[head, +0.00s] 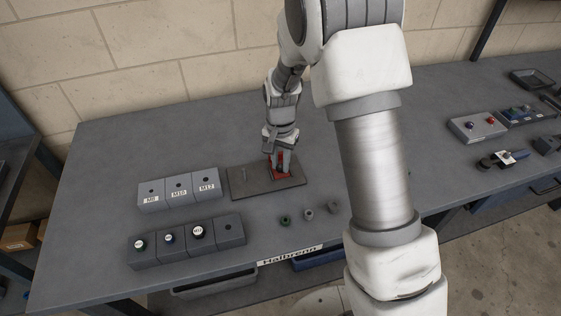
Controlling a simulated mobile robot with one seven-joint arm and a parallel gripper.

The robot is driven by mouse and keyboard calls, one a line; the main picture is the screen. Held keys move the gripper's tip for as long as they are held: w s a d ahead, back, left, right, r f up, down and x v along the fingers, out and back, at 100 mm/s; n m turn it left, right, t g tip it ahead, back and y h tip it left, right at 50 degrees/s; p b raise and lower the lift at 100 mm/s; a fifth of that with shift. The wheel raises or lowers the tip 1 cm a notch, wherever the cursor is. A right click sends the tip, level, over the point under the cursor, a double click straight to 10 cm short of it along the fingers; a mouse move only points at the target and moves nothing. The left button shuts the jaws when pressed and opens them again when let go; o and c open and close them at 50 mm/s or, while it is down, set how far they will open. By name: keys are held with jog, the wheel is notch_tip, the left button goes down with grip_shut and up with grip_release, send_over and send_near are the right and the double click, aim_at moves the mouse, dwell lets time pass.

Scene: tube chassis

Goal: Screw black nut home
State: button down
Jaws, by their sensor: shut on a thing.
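My gripper (281,164) points down over the right part of a dark flat plate (240,189) on the bench. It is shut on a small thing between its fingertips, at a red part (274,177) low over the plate. The black nut cannot be made out; the fingers hide what they hold, and any thread under it is hidden too. A thin upright pin (244,174) stands on the left part of the plate, apart from my gripper.
Grey blocks (178,192) marked M8, M10 and M12 stand left of the plate. Blocks with dark round pieces (169,246) stand in front of them. Three loose nuts (308,214) lie in front of the plate. Trays (477,127) stand far right. The back left bench is clear.

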jog(key=m+p, duration=0.1)
jog(key=m, duration=0.4)
jog(key=shift+f, duration=0.1)
dwell(0.4)
jog(key=shift+s+m+p, duration=0.1)
jog(key=shift+m+p, duration=0.45)
jog(key=shift+m, duration=0.55)
jog(key=m+p, duration=0.1)
jog(key=m, duration=0.2)
jog(key=c, duration=0.9)
grip_release()
